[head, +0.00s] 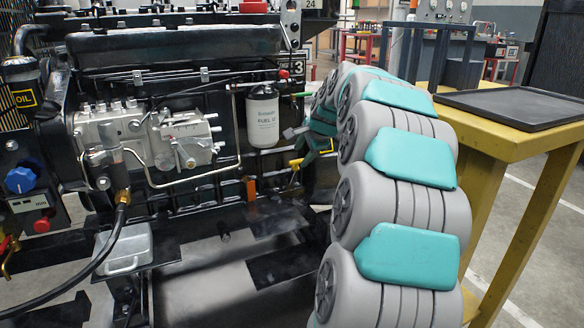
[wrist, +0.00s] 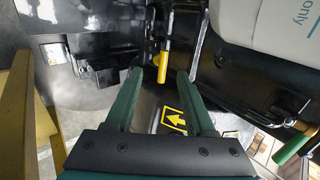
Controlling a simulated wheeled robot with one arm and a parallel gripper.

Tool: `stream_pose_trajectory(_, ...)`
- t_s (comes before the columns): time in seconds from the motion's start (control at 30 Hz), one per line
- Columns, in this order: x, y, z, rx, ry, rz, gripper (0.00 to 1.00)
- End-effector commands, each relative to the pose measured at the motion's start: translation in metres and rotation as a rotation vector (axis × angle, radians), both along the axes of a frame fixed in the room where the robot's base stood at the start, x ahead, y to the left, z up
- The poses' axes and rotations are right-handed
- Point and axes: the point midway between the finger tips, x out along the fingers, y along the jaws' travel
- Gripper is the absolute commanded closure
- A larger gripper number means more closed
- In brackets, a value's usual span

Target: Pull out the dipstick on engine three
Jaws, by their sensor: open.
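Engine three (head: 180,55) fills the left and middle of the head view, with a "3" plate at its right end. The dipstick has a yellow handle (head: 296,163), low on the engine's right side below the white fuel filter (head: 262,118). In the wrist view the yellow handle (wrist: 163,66) hangs just beyond and between the tips of my gripper (wrist: 157,76). The fingers are open and appear apart from the handle. In the head view my gripper (head: 312,143) is beside the handle, partly hidden by my arm.
A green handle (head: 302,95) sticks out above my gripper, and it also shows at the lower right in the wrist view (wrist: 292,148). The filter's white body (wrist: 270,30) is close at the upper right there. A yellow table (head: 500,140) with a black tray (head: 515,108) stands to the right.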

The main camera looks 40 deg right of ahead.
Motion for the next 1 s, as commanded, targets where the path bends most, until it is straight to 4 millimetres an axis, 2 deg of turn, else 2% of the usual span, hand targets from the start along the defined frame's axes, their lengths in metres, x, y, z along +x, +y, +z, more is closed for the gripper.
stream_pose_trajectory(0.17,0.006,-0.006,-0.006,0.002,-0.007,-0.012,0.45)
stream_pose_trajectory(0.6,0.045,-0.014,-0.052,0.002,-0.006,-0.008,0.45)
stream_pose_trajectory(0.93,0.05,-0.015,-0.057,0.001,-0.005,-0.009,0.45)
stream_pose_trajectory(1.0,0.05,-0.015,-0.057,0.0,-0.005,-0.008,0.52)
